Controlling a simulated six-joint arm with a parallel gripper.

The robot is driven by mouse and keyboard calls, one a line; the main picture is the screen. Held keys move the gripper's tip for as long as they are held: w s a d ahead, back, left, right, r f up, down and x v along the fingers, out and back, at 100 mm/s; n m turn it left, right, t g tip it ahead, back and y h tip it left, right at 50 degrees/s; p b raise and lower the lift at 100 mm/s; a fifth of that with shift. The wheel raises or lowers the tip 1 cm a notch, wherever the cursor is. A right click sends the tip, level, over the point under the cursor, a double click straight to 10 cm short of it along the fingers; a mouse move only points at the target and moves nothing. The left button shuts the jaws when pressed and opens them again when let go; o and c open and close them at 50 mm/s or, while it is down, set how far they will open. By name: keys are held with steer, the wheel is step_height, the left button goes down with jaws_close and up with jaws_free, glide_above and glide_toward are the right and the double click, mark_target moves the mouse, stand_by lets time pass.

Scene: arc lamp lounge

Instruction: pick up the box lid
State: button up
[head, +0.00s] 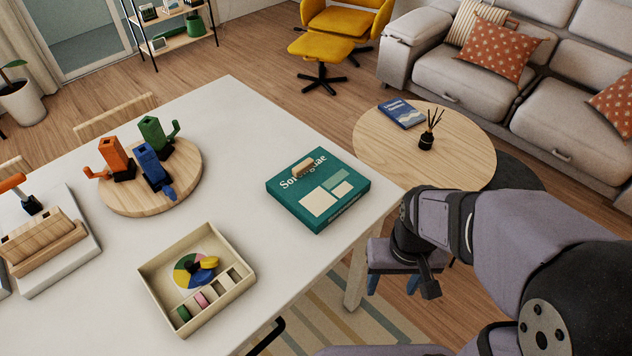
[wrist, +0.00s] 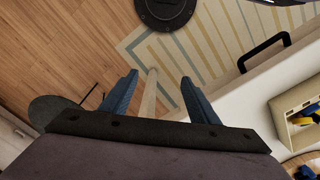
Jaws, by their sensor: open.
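The box lid (head: 330,187) is teal with pale squares, printed lettering and a small wooden handle (head: 303,168) on top. It lies closed on its box, near the right edge of the white table in the head view. The lid does not show in the wrist view. My gripper (head: 393,284) is off the table's right side, to the right of and nearer than the box, pointing down over the floor. In the wrist view its blue fingers (wrist: 158,96) are spread apart with nothing between them.
The white table (head: 225,120) also holds a cream tray (head: 160,290) with game pieces, a round wooden board (head: 135,205) with coloured pump-like figures, and a wooden block on a white base. A round coffee table (head: 375,150) stands behind. A table leg (wrist: 149,95) is close to my fingers.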

steer(key=shift+c, duration=0.2)
steer(key=c, duration=0.4)
steer(key=shift+o, duration=0.2)
